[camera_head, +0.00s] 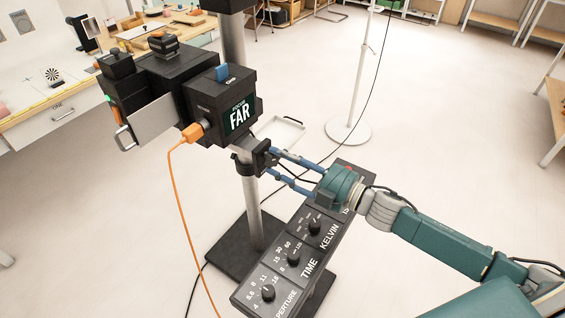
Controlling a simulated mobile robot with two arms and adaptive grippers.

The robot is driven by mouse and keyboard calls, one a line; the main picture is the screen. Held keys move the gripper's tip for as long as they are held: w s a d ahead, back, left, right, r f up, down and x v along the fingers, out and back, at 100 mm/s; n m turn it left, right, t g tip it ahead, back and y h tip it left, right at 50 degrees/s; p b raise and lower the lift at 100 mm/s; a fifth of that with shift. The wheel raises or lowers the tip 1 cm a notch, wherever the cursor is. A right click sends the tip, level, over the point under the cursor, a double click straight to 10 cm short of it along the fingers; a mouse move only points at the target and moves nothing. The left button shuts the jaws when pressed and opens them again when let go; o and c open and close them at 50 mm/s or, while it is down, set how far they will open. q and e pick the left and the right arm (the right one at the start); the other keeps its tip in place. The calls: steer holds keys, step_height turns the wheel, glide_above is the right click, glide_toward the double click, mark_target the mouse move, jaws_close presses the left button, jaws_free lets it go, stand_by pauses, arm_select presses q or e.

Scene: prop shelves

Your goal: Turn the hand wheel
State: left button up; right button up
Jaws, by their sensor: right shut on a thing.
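A black camera-like box (222,104) with a "FAR" display is mounted on a grey stand column (252,196). At the column, just below the box, is a small dark fitting (248,160), which seems to carry the hand wheel. The wheel itself is mostly hidden by the fingertips, so its outline and angle cannot be told. My right gripper (268,162) comes in from the right with blue fingers, its tips closed on the wheel at this fitting. My left gripper is not in view.
A black console (277,271) with several knobs stands under my right gripper. An orange cable (176,190) hangs from the box to the floor. A white pole base (348,131) stands behind. Workbenches line the left; open floor lies right.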

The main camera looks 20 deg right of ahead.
steer(key=n, duration=0.2)
steer(key=n+b, duration=0.1)
steer(key=n, duration=0.1)
steer(key=shift+a+r, duration=0.15)
steer(key=shift+r, duration=0.25)
steer(key=shift+n, duration=0.3)
steer(key=o, duration=1.1)
steer(key=shift+c, duration=0.2)
steer(key=shift+o, duration=0.4)
steer(key=shift+s+a+f, duration=0.1)
steer(key=shift+a, duration=0.05)
steer(key=shift+f, duration=0.15)
